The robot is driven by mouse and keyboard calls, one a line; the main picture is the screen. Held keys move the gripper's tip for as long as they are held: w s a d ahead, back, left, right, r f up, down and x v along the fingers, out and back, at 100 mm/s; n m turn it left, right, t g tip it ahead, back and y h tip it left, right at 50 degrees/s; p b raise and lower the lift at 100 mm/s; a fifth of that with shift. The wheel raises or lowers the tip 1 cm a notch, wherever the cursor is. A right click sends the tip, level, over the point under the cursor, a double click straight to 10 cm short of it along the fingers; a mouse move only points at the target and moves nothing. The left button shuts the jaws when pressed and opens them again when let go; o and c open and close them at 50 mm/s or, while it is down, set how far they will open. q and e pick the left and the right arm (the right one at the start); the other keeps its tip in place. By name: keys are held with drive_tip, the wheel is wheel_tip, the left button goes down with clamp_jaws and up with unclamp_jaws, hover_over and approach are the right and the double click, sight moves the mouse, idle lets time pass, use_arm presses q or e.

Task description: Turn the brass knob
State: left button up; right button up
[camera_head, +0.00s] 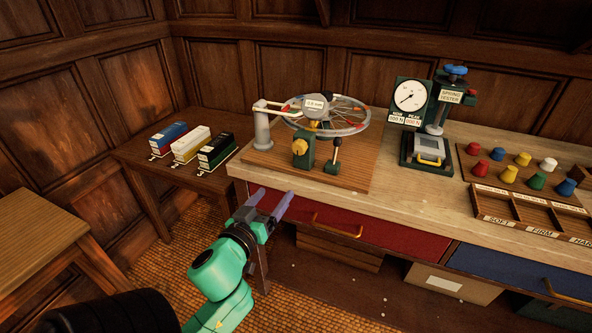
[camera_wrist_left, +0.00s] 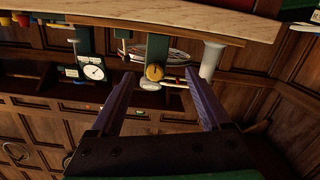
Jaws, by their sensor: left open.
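The brass knob (camera_head: 299,146) sits on the front of a dark green post on a wooden base (camera_head: 350,175), beside a spoked wheel (camera_head: 345,115). In the left wrist view the brass knob (camera_wrist_left: 154,72) shows between the two fingers, beyond their tips. My left gripper (camera_head: 270,200) is open and empty in front of the bench edge, below and to the left of the knob and apart from it. Its purple-grey fingers also show in the left wrist view (camera_wrist_left: 158,85). My right gripper is not in view.
A lever with a dark ball (camera_head: 337,143) stands just right of the knob. A grey column (camera_head: 262,130) stands to its left. The bench has a red drawer (camera_head: 350,225) with a brass handle. A spring tester (camera_head: 430,120) and coloured knobs lie further right. Three boxes (camera_head: 190,143) sit on a side table.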

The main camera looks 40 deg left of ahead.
use_arm(q)
drive_tip(key=t, duration=0.1)
approach(298, 150)
drive_tip(key=p+x, duration=0.2)
drive_tip(key=x, duration=0.5)
drive_tip(key=shift+w+a, duration=0.15)
drive_tip(key=shift+w, duration=0.2)
drive_tip(key=shift+w+a, duration=0.1)
drive_tip(key=shift+w, duration=0.45)
clamp_jaws()
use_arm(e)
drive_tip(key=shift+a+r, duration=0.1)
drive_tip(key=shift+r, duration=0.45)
